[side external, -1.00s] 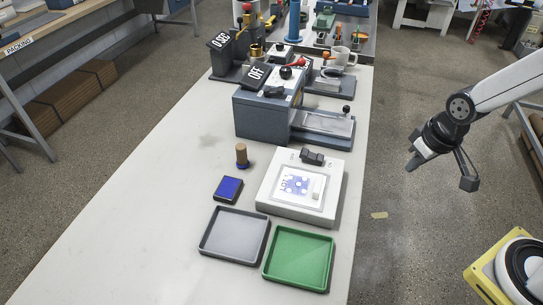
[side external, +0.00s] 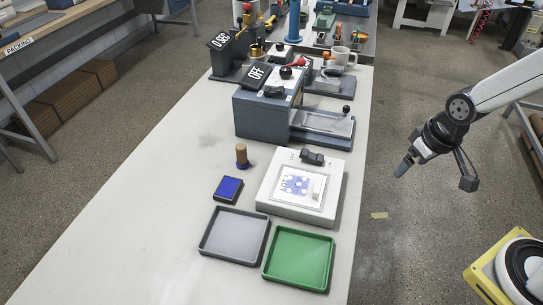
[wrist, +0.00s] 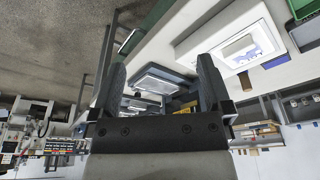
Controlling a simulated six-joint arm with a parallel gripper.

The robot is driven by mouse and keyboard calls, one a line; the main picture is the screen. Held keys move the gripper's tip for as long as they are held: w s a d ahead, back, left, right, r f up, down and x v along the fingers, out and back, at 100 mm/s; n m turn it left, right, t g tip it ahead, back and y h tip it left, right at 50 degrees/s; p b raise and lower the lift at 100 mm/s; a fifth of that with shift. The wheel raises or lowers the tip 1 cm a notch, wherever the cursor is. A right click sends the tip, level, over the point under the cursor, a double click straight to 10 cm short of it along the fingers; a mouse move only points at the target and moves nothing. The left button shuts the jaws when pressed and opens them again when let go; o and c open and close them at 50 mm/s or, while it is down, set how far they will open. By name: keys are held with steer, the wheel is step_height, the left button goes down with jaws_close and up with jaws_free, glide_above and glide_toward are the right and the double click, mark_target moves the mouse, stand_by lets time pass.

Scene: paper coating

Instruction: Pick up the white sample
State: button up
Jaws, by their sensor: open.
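A white sheet with blue printing, which looks like the white sample (side external: 305,203), lies flat on the white square device (side external: 275,203) on the bench. It also shows at the upper right of the wrist view (wrist: 233,53). A small pale block (side external: 317,187) sits at its right side. My gripper (side external: 436,174) is off the bench's right edge, over the floor, well apart from the sample. In the wrist view its two dark fingers (wrist: 162,72) are spread, with nothing between them.
A grey tray (side external: 205,250) and a green tray (side external: 268,277) stand at the bench's front. A blue ink pad (side external: 229,189) and a wooden-handled stamp (side external: 241,155) are left of the device. A blue-grey machine (side external: 258,118) stands behind. The bench's left side is clear.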

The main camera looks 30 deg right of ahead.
steer(key=w+d+f+n+t, duration=0.1)
steer(key=w+f+n+t, duration=0.15)
steer(key=w+f, duration=0.2)
steer(key=a+f+n+t+y, duration=0.1)
steer(key=a+n+y, duration=0.1)
steer(key=w+a+f+n+t+y, duration=0.1)
steer(key=a+f+n+y, duration=0.1)
steer(key=a+y, duration=0.1)
steer(key=w+a+f+n+t+y, duration=0.1)
steer(key=a+n+t+y, duration=0.1)
steer(key=shift+w+a+f, duration=0.15)
steer(key=shift+w+a, duration=0.05)
steer(key=shift+a, duration=0.15)
steer(key=shift+s+a+n+y, duration=0.15)
steer(key=shift+s+a+y, duration=0.15)
steer(key=shift+a+y, duration=0.25)
steer(key=shift+s+a+n+y, duration=0.1)
steer(key=shift+s+a+y, duration=0.2)
steer(key=shift+y, duration=0.45)
steer(key=shift+x, duration=1.25)
steer(key=shift+w, duration=0.15)
